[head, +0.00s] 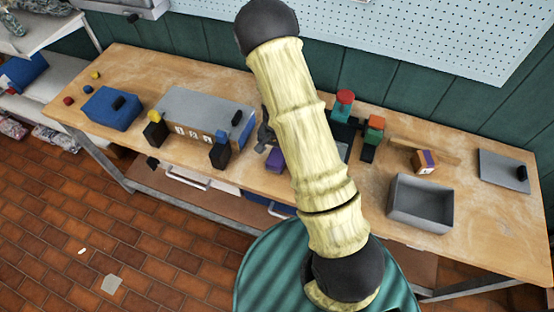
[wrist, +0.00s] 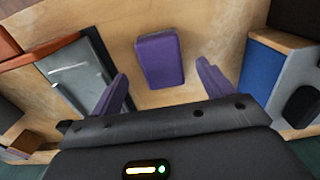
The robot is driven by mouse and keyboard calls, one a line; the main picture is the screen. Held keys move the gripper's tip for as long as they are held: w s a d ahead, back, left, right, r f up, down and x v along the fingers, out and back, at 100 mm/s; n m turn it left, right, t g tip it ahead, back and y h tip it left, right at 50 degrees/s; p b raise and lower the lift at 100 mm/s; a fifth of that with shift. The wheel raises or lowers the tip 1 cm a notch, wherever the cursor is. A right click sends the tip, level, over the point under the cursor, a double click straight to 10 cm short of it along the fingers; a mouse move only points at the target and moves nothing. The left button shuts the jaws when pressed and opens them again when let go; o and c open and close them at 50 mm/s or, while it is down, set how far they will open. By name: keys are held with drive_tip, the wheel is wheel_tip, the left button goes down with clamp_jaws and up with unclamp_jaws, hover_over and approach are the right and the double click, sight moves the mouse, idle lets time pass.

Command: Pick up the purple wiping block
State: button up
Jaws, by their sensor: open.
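The purple wiping block (head: 275,161) is on the wooden workbench, left of my arm and partly hidden by it in the head view. In the wrist view the block (wrist: 160,59) lies on bare wood, upper middle of the picture. My gripper (wrist: 162,72) is open, with one purple finger to the left and one to the right of the block in the picture. No contact with the block shows, and the height above the bench is hard to judge. In the head view my arm hides most of the gripper.
A grey box with numbered fronts (head: 200,112) stands left of the block, with a dark-and-blue piece (head: 219,152) at its front. A grey panel (wrist: 80,72) lies left in the wrist view. A grey open bin (head: 420,203) and a wooden block (head: 425,162) are right of my arm.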

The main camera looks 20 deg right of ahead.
sight(277, 157)
drive_tip(key=shift+w+d+f+p, duration=0.15)
drive_tip(key=shift+f+p, duration=0.35)
drive_tip(key=shift+f, duration=0.8)
drive_tip(key=shift+w+f+p, duration=0.15)
drive_tip(key=shift+f+p, duration=0.35)
drive_tip(key=shift+f, duration=0.8)
drive_tip(key=c, duration=1.2)
drive_tip(key=shift+r, duration=0.1)
wheel_tip(277, 157, up, 10)
drive_tip(key=shift+f+b, duration=0.1)
drive_tip(key=shift+b, duration=0.85)
